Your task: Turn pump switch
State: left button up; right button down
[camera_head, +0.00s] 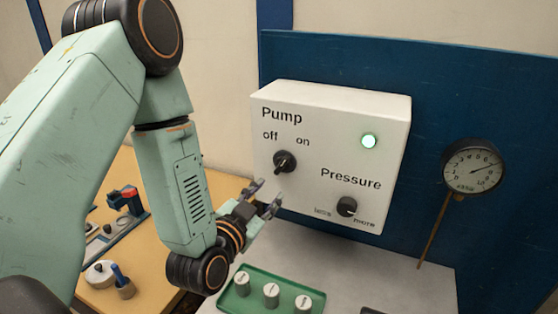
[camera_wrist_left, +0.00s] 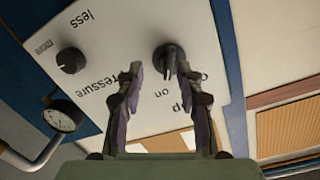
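The pump switch (camera_head: 285,161) is a dark round knob on the white control box (camera_head: 330,108), below the words "off" and "on". My left gripper (camera_head: 264,198) is open and empty, below and slightly left of the switch in the head view. In the left wrist view the panel appears upside down. There the pump switch (camera_wrist_left: 172,60) shows ahead of the left gripper (camera_wrist_left: 160,75), near the tip of the right-hand finger. I cannot tell whether they touch. The exact angle of the knob's pointer is too small to read. My right gripper is not in view.
The pressure knob (camera_head: 347,206) sits lower right of the switch. A dial gauge (camera_head: 473,168) stands on a thin pipe at the right. A green tray (camera_head: 258,301) with white cylinders lies below my left gripper.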

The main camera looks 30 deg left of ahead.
aim_at(281, 166)
pick_arm(q)
jog(key=shift+m+t, duration=0.6)
jog(key=w, duration=0.2)
jog(key=w+r, duration=0.1)
jog(key=w, duration=0.1)
jog(key=w+r+p, duration=0.1)
jog(key=w, duration=0.1)
jog(key=shift+w+a+r, duration=0.15)
jog(key=shift+w+a, duration=0.15)
jog(key=shift+w, duration=0.05)
jog(key=shift+w+d, duration=0.15)
jog(key=shift+w, duration=0.35)
jog(key=shift+a, duration=0.2)
jog(key=shift+c, duration=1.3)
jog(key=shift+d, duration=0.1)
grip_shut()
